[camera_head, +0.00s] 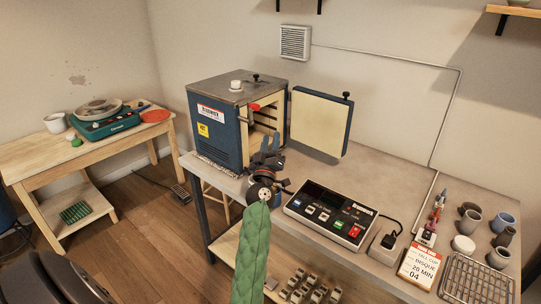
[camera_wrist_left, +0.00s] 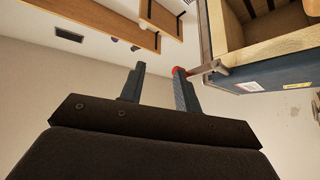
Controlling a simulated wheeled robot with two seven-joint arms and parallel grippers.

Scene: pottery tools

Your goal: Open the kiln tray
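The blue kiln (camera_head: 215,128) stands on the workbench, its door (camera_head: 321,120) swung open to the right. A red-tipped handle (camera_head: 254,107) shows at the kiln's opening; I take it to be the tray's, but the tray itself is mostly hidden. My left gripper (camera_head: 268,148) is in front of the opening, below the handle. In the left wrist view its two fingers (camera_wrist_left: 157,84) are apart with nothing between them. The red tip (camera_wrist_left: 180,71) appears at the end of the right-hand finger, on a grey bar (camera_wrist_left: 208,69); contact is unclear. My right gripper is not in view.
A control box (camera_head: 331,213) with buttons sits on the bench in front of the kiln. A sign card (camera_head: 420,265), a wire rack (camera_head: 477,281) and several cups stand at the right. The open door bounds the space right of my left gripper. A side table (camera_head: 40,165) stands at left.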

